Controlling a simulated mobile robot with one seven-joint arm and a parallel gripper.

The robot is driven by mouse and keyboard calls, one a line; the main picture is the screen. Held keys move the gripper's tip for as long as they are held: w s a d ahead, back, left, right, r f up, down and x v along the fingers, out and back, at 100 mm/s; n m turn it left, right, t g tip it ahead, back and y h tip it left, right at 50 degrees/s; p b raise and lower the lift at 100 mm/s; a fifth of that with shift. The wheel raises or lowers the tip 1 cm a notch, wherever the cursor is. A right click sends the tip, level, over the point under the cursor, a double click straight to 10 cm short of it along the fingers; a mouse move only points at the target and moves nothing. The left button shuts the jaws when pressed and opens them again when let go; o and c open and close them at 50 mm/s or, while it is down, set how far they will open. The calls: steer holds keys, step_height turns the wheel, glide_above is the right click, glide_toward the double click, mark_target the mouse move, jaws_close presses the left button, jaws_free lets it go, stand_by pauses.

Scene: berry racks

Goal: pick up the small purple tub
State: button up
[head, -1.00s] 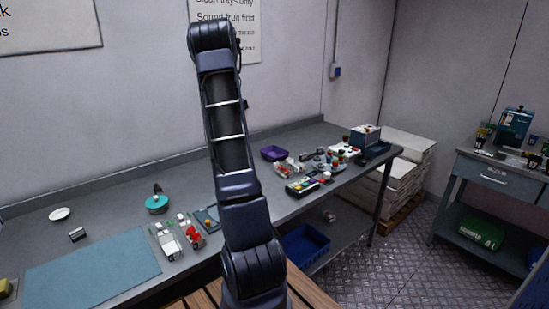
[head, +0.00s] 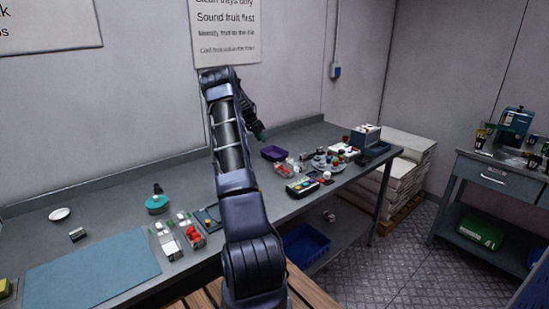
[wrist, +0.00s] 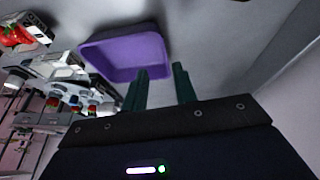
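The small purple tub (head: 273,153) stands on the grey bench toward the back wall, right of my arm in the head view. In the wrist view the purple tub (wrist: 126,54) looks empty and lies just beyond my left fingertip. My gripper (wrist: 160,75) is open, with its two dark green fingers apart and nothing between them. In the head view my gripper (head: 262,137) shows only in part, above and a little left of the tub. I cannot tell how high the fingers are above the bench.
Punnets (head: 285,168), a round plate with berries (head: 327,166) and a case of coloured pieces (head: 302,188) crowd the bench right of the tub. The back wall is close behind it. A blue crate (head: 305,246) sits on the lower shelf.

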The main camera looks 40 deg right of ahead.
mark_target(274, 154)
steer(key=x, duration=0.3)
steer(key=shift+f, duration=0.1)
steer(key=shift+a+x, duration=0.2)
steer(key=shift+x, duration=1.1)
steer(key=shift+a+x, duration=0.2)
steer(key=shift+x, duration=1.1)
steer(key=shift+w+f, duration=0.2)
steer(key=shift+w, duration=0.05)
jaws_close()
